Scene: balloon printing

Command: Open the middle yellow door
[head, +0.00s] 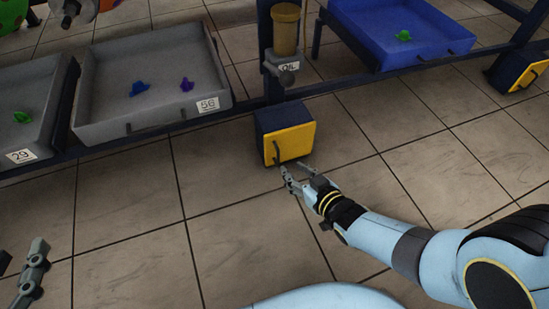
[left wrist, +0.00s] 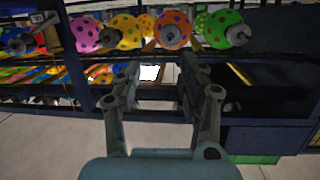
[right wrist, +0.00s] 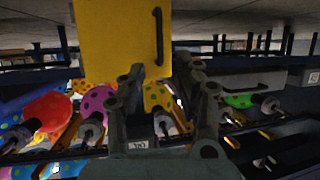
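The middle yellow door (head: 292,143) closes the front of a dark blue box under the rack in the head view. Its dark handle (head: 276,153) is on the door's left side. My right gripper (head: 296,171) is open, its fingers just in front of the door's lower edge near the handle. In the right wrist view, the yellow door (right wrist: 108,40) and handle (right wrist: 158,36) show above the open fingers (right wrist: 158,75); the handle is not gripped. My left gripper shows partly at the lower left of the head view; in the left wrist view it (left wrist: 160,72) is open and empty.
Another yellow door (head: 528,75) is at the right. A brown cylinder (head: 286,30) stands above the middle box. Tiled floor (head: 120,230) in front is clear.

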